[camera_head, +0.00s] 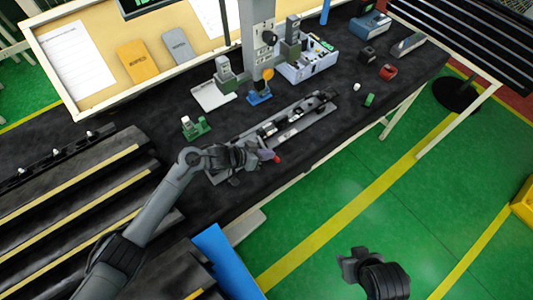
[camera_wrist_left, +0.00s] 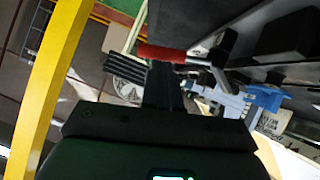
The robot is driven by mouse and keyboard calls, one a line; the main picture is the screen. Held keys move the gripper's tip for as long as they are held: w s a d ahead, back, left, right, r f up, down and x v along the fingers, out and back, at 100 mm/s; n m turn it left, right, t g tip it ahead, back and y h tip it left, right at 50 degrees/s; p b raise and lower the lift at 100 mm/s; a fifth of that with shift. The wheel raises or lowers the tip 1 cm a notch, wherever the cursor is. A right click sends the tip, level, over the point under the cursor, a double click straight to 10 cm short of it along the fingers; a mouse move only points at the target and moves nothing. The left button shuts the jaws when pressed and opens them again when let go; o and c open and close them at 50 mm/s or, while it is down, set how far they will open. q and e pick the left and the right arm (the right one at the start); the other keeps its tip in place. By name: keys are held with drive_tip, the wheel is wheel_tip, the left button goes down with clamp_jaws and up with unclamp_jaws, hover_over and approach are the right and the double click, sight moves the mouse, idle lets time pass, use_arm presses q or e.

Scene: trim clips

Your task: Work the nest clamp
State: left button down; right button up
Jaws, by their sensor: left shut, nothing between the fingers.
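The nest clamp shows as a red-tipped handle (camera_head: 276,158) at the near left end of the long grey fixture (camera_head: 290,124) on the black bench. My left gripper (camera_head: 262,156) is shut and empty, right beside the red tip; its arm hides part of the fixture's near end. In the left wrist view the red handle (camera_wrist_left: 165,53) joins a grey metal arm and lies across just beyond the fingertips (camera_wrist_left: 150,72). I cannot tell whether they touch. My right gripper (camera_head: 355,264) is over the green floor, away from the bench; its jaw opening is unclear.
A green block fixture (camera_head: 196,127), a grey device on a plate (camera_head: 213,94) and a blue-based piece with an orange knob (camera_head: 261,90) stand behind the fixture. Black stepped racks (camera_head: 70,205) are at left. The bench's front edge is close.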

use_arm(q)
drive_tip(key=shift+s+d+f+m+t+y, duration=0.15)
drive_tip(key=shift+s+f+m+t+y, duration=0.15)
drive_tip(key=shift+m, duration=0.1)
drive_tip(key=shift+s+d+f+m+t+y, duration=0.2)
drive_tip(key=shift+f+m+t+y, duration=0.1)
drive_tip(key=shift+f+m, duration=0.1)
drive_tip(key=shift+s+d+f+m+t+y, duration=0.1)
drive_tip(key=shift+s+f+m+t+y, duration=0.05)
drive_tip(key=shift+f+m+t+y, duration=0.35)
drive_tip(key=shift+s+d+f+m+t+y, duration=0.1)
drive_tip(key=shift+f+m+t+y, duration=0.15)
drive_tip(key=shift+f, duration=0.35)
drive_tip(key=shift+f+b, duration=0.2)
drive_tip(key=shift+b, duration=0.15)
drive_tip(key=shift+f, duration=0.15)
